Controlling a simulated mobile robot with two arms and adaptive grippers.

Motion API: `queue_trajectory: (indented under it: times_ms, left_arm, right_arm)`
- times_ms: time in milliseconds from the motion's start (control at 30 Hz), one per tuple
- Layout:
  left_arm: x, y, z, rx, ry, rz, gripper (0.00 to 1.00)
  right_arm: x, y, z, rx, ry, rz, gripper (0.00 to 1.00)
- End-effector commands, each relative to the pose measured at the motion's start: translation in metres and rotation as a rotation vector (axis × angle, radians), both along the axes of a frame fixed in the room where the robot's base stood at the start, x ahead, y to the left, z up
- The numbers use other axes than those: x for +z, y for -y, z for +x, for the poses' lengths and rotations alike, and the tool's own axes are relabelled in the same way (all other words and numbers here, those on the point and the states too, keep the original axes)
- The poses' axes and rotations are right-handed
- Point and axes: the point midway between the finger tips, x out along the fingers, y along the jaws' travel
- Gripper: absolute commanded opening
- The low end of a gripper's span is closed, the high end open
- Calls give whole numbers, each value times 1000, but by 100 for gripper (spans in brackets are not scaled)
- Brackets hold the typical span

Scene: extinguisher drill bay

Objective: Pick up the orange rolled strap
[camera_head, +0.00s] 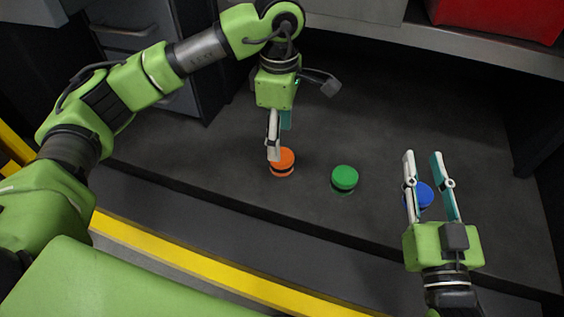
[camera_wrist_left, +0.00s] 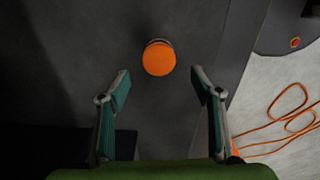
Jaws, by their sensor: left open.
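The orange rolled strap (camera_head: 282,162) stands on the dark shelf, left of a green rolled strap (camera_head: 344,178) and a blue one (camera_head: 423,195). In the left wrist view the orange strap (camera_wrist_left: 159,58) lies ahead of the fingertips, roughly centred between them. My left gripper (camera_head: 276,150) points down just above and beside the orange strap; its fingers (camera_wrist_left: 160,85) are spread with nothing between them. My right gripper (camera_head: 422,156) has its two fingers apart in front of the blue strap and partly hides it. No contact between the right fingers and the blue strap can be made out.
A yellow edge stripe (camera_head: 190,258) runs along the front. A grey drawer cabinet (camera_head: 150,50) stands at the back left, and a red box (camera_head: 500,15) sits on a ledge at the back right. An orange cord (camera_wrist_left: 290,125) lies on pale floor in the wrist view.

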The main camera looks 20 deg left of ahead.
Motion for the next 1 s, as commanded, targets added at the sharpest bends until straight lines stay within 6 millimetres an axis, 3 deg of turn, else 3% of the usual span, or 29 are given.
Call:
queue_trajectory:
  times_ms: [100, 467, 800, 1000]
  left_arm:
    - [-16, 0, 0, 0, -1, 1, 59]
    - [-36, 2, 0, -1, -1, -1, 59]
    - [-71, 4, 1, -1, -1, -1, 59]
    - [-76, 4, 2, -1, 1, 0, 59]
  right_arm:
    - [17, -2, -3, 5, 85, 23, 26]
    - [48, -3, -12, 14, 235, 64, 26]
    - [103, -1, -46, 30, 532, 149, 26]
    - [113, 0, -54, 33, 584, 163, 26]
